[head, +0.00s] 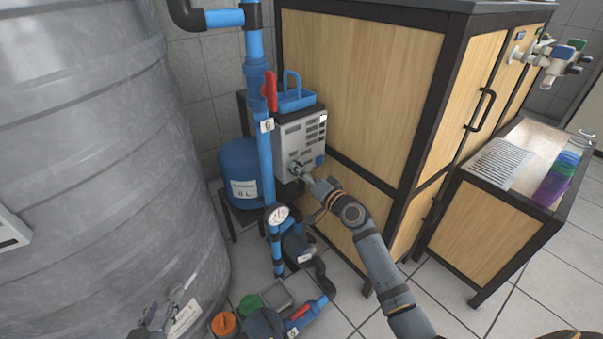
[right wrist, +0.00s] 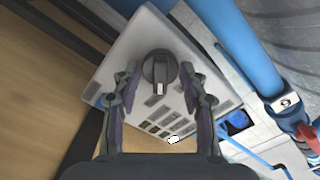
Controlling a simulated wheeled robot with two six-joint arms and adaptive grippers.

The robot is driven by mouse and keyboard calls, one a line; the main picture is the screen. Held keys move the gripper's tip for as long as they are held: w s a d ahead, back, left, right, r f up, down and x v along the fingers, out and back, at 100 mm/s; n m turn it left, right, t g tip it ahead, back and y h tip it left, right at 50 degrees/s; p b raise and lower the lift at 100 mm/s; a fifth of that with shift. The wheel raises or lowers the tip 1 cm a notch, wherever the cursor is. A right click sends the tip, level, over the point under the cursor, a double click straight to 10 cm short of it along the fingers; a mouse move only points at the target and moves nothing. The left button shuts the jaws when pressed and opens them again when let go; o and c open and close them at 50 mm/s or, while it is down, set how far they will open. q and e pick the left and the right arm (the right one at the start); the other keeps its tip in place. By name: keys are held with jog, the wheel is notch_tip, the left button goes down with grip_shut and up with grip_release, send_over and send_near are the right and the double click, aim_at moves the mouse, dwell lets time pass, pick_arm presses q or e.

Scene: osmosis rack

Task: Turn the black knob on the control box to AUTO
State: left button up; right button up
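The control box (head: 303,140) is a pale grey box mounted at the side of the wooden cabinet. In the right wrist view its face (right wrist: 130,55) carries a round black knob (right wrist: 158,67) with a white mark toward the bottom of the picture. My right gripper (right wrist: 159,80) is open, one finger on each side of the knob, with small gaps visible. In the head view my right gripper (head: 297,167) is at the lower part of the box and hides the knob. My left gripper (head: 172,303) is low beside the grey tank; its opening is unclear. Lettering around the knob is unreadable.
A blue pipe (head: 258,110) with a red valve handle (head: 269,91) runs upright just left of the box. A blue tank (head: 240,165) and a pressure gauge (head: 277,214) stand nearby. The large grey tank (head: 90,150) fills the left, and the wooden cabinet (head: 360,80) lies right.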

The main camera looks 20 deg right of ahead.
jog(key=o, duration=0.3)
jog(key=v, duration=1.2)
